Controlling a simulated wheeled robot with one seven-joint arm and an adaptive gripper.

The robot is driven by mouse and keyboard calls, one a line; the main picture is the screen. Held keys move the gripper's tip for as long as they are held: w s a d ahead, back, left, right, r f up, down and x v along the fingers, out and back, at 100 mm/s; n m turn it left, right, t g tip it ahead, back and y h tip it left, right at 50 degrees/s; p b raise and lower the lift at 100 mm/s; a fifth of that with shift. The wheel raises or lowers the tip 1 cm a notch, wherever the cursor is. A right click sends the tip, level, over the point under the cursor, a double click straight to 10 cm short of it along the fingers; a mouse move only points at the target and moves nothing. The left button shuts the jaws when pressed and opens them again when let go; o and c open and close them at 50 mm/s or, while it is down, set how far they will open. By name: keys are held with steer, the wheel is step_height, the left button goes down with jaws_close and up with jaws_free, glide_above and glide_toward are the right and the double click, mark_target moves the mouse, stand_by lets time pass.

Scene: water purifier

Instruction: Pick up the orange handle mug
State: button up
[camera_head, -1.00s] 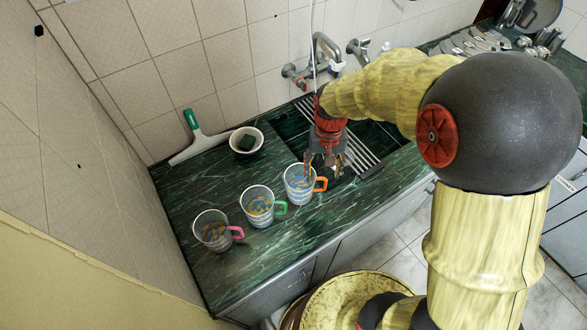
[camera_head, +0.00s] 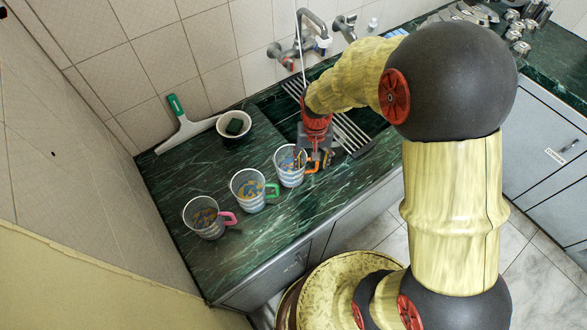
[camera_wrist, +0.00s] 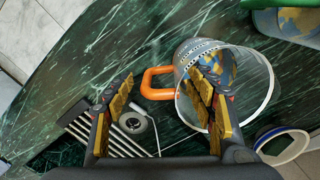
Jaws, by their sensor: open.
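The clear mug with the orange handle (camera_head: 288,178) stands upright on the green marble counter, the rightmost in a row of mugs. In the wrist view the mug (camera_wrist: 258,95) is on the right, with its orange handle (camera_wrist: 148,84) pointing left. My gripper (camera_wrist: 165,105) is open and empty. The handle shows between its fingers, and the right finger overlaps the mug's rim and inside. I cannot tell whether that finger is above the mug or in it. In the head view my gripper (camera_head: 313,160) is at the mug's handle side and partly covers it.
A mug with a green handle (camera_head: 248,195) and one with a pink handle (camera_head: 204,222) stand to the left. A bowl with a dark sponge (camera_head: 233,137) and a squeegee (camera_head: 186,133) lie behind. A slatted drain rack (camera_head: 352,132) and faucet (camera_head: 308,42) are at the sink.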

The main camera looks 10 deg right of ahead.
steer(key=shift+c, duration=0.3)
jaws_close()
stand_by(0.5)
